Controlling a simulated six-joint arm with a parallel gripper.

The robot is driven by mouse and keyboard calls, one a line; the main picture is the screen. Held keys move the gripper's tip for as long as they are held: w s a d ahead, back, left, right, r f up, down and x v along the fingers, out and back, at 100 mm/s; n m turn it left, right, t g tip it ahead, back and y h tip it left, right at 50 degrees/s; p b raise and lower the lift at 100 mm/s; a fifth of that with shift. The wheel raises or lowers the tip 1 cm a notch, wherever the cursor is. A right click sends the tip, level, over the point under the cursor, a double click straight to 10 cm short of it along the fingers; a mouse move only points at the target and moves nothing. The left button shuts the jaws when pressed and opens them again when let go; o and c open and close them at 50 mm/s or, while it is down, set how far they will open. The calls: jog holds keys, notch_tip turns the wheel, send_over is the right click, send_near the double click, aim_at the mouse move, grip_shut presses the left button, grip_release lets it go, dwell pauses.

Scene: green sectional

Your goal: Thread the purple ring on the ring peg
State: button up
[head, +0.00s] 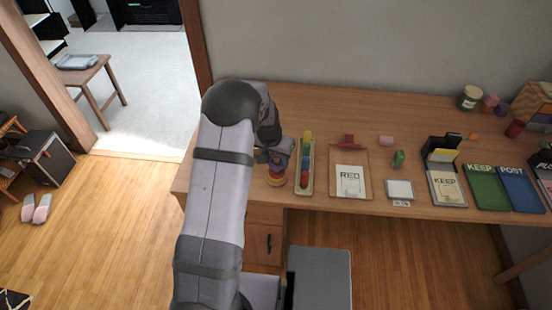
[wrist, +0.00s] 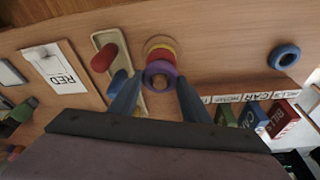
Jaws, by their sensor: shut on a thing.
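The purple ring (wrist: 156,68) is between the fingertips of my gripper (wrist: 160,78), which is shut on it. The brown tip of the ring peg (wrist: 160,84) shows inside the ring's hole. A red ring (wrist: 160,55) and a yellow ring (wrist: 151,46) show behind the purple one, stacked on the peg's base. How far the purple ring is down the peg, and whether it touches the red ring, I cannot tell. In the head view my gripper (head: 277,158) is directly over the ring stack (head: 276,181), hiding most of the peg.
A narrow cream tray (head: 311,187) with colored pieces stands close to the right of the stack. A blue ring (wrist: 284,57) lies apart on the desk. A tray with a RED card (head: 350,157) and several bins (head: 486,188) stand further right. The desk's back is mostly clear.

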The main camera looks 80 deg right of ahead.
aim_at(274, 167)
jog(key=shift+f+b, duration=0.7)
jog(key=shift+f, duration=0.35)
jog(key=shift+f, duration=0.1)
jog(key=o, duration=1.1)
jog(key=shift+b+v, duration=1)
jog(key=shift+v, duration=2.7)
